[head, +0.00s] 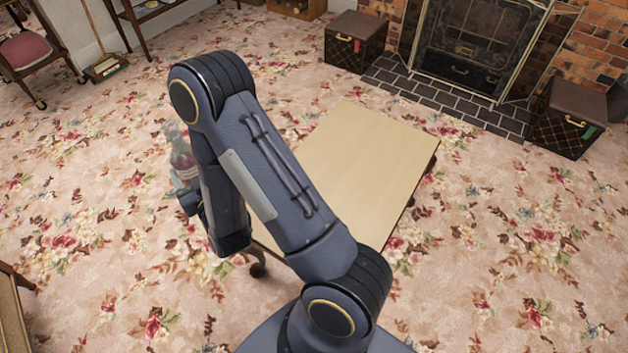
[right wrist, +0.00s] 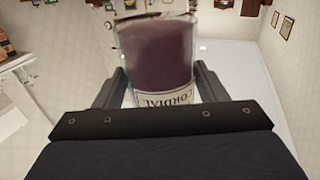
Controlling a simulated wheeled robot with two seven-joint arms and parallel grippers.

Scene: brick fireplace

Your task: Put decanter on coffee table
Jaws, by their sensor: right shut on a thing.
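The decanter (head: 183,160) is clear glass with dark red liquid, left of the coffee table in the head view. My right gripper (head: 187,186) is shut on it and partly hidden by my arm. In the right wrist view, the decanter (right wrist: 158,52) stands between the two fingers of my right gripper (right wrist: 160,80), its label upside down in the picture. The coffee table (head: 370,150) has a bare, light wooden top. My right arm crosses in front of its left and near parts. My left gripper is not in view.
A brick fireplace (head: 475,45) with a dark tiled hearth (head: 440,97) is behind the table. Dark boxes (head: 355,42) (head: 572,118) stand on either side. A red-seated chair (head: 28,50) is at the far left. Flowered carpet around the table is mostly clear.

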